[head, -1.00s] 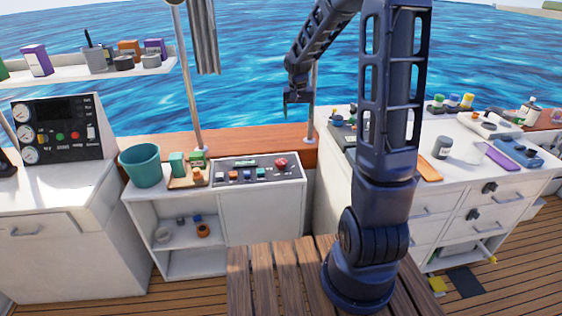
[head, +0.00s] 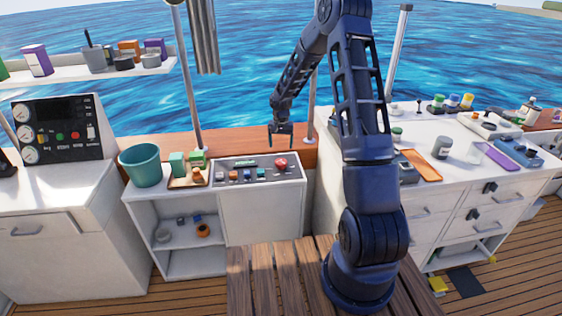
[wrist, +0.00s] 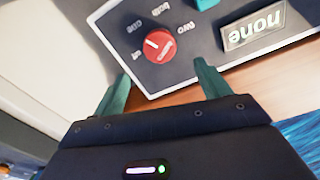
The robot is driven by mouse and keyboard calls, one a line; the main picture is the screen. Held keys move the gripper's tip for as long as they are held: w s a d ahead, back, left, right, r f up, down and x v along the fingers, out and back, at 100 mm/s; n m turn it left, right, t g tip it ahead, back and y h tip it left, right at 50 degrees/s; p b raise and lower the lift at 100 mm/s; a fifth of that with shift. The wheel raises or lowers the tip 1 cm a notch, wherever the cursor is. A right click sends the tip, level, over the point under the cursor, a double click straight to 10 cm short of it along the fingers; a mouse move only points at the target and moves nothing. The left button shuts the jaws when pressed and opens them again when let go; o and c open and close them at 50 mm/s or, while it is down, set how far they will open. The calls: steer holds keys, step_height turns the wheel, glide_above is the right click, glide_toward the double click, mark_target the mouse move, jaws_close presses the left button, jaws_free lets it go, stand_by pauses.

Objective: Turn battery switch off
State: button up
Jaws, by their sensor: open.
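The battery switch is a red round knob (head: 281,162) at the right end of the dark switch panel (head: 228,164). In the wrist view the red knob (wrist: 160,49) has labels reading off, one, both and two around it. Its white mark points up-left in that picture, towards the side of off and one; I cannot tell exactly which. My gripper (head: 281,143) is open and empty, above and just behind the knob in the head view. In the wrist view its two green fingertips (wrist: 162,72) are spread either side below the knob, apart from it.
Left of the panel are a wooden tray (head: 183,184) with small items and a teal bucket (head: 141,167). A metal post (head: 190,80) rises behind the cabinet. The right counter (head: 470,170) holds several objects.

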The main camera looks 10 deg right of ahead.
mark_target(281, 161)
step_height(281, 161, down, 10)
stand_by(0.5)
steer(key=shift+c, duration=0.3)
steer(key=c, duration=0.9)
steer(key=shift+n, duration=0.3)
steer(key=n, duration=0.5)
steer(key=shift+n, duration=0.3)
steer(key=n, duration=0.4)
steer(key=shift+n, duration=0.4)
